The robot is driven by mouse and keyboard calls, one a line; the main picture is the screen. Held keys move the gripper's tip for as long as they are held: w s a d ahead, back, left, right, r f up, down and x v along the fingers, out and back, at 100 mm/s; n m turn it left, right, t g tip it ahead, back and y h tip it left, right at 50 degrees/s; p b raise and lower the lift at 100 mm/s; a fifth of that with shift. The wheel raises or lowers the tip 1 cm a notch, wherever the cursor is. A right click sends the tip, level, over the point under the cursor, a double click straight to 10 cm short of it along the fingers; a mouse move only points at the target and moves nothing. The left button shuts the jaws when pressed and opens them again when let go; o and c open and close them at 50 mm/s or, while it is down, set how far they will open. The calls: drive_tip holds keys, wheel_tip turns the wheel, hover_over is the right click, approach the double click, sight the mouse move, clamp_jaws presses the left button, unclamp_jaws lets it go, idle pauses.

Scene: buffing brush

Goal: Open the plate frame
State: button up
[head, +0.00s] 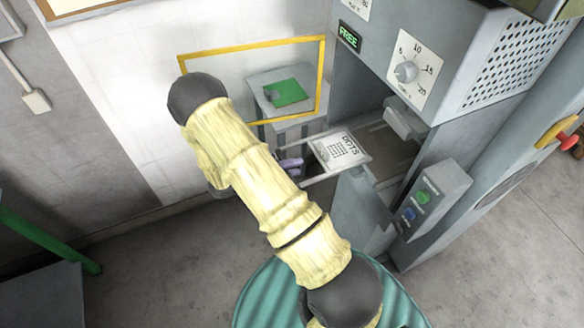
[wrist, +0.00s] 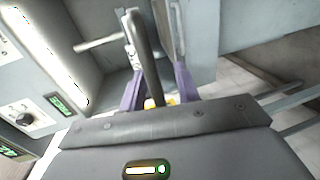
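The plate frame (head: 318,178) sticks out from the grey machine and holds a pale plate printed "DOTS" (head: 348,151). My gripper (head: 291,164), with purple fingers, is at the left end of the frame, partly hidden behind my yellow-sleeved arm. In the wrist view, the two fingers of my gripper (wrist: 155,60) stand apart. A dark curved bar (wrist: 146,60) shows between them, closer to the left finger, with a gap to the right finger. I cannot tell whether the bar touches the left finger, or which part of the frame it is.
The grey machine (head: 452,50) has a dial and a "FREE" display above the frame. A button box (head: 437,199) stands at its lower front.

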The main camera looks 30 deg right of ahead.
drive_tip(key=shift+a, duration=0.1)
drive_tip(key=s+b+v, duration=0.1)
drive_tip(key=b+v, duration=0.3)
drive_tip(key=v, duration=1.3)
drive_tip(key=shift+w, duration=0.45)
drive_tip(key=shift+a, duration=0.1)
